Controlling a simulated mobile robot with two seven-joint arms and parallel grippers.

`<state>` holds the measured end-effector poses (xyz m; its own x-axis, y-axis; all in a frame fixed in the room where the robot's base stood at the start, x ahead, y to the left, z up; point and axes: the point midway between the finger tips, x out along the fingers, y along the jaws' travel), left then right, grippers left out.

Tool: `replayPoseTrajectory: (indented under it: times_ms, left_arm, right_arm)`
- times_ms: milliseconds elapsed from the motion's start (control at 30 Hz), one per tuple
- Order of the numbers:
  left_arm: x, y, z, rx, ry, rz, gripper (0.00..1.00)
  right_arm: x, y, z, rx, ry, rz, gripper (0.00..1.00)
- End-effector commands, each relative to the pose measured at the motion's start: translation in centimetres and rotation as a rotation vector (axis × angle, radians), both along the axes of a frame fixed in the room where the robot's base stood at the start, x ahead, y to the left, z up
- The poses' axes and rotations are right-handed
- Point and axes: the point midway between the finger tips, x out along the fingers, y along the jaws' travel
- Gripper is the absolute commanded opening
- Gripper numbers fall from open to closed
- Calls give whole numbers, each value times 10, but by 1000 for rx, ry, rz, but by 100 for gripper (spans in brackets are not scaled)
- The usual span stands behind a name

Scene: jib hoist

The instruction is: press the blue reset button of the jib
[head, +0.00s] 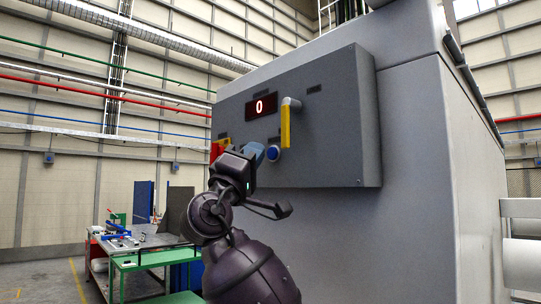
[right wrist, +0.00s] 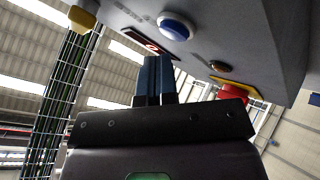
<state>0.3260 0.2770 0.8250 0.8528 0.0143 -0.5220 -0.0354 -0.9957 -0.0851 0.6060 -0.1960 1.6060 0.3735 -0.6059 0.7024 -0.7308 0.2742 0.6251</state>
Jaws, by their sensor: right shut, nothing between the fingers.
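The blue reset button (head: 273,153) sits in a pale ring on the front of the grey control box (head: 340,130), below the display and left of the yellow lever. It also shows in the right wrist view (right wrist: 175,28). My right gripper (head: 259,149) is shut and empty, its blue fingers just left of the button in the head view. In the right wrist view the fingertips (right wrist: 157,60) point toward the box and appear apart from the button. My left gripper is not in view.
A red display (head: 262,105) reads 0. A yellow lever (head: 286,122) juts out right of the button. A red knob (right wrist: 235,92) on a yellow plate is partly behind my gripper in the head view. A workbench (head: 140,243) stands at the lower left.

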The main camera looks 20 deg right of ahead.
Motion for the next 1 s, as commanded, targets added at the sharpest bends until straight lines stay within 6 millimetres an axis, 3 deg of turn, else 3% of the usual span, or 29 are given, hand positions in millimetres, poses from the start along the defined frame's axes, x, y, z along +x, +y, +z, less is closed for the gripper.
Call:
replayPoseTrajectory:
  times_ms: [367, 1000]
  left_arm:
    - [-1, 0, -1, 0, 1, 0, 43]
    - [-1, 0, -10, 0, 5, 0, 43]
  right_arm:
    - [-1, 4, 0, 0, 0, 1, 0]
    - [-17, 47, 0, 0, -1, 1, 0]
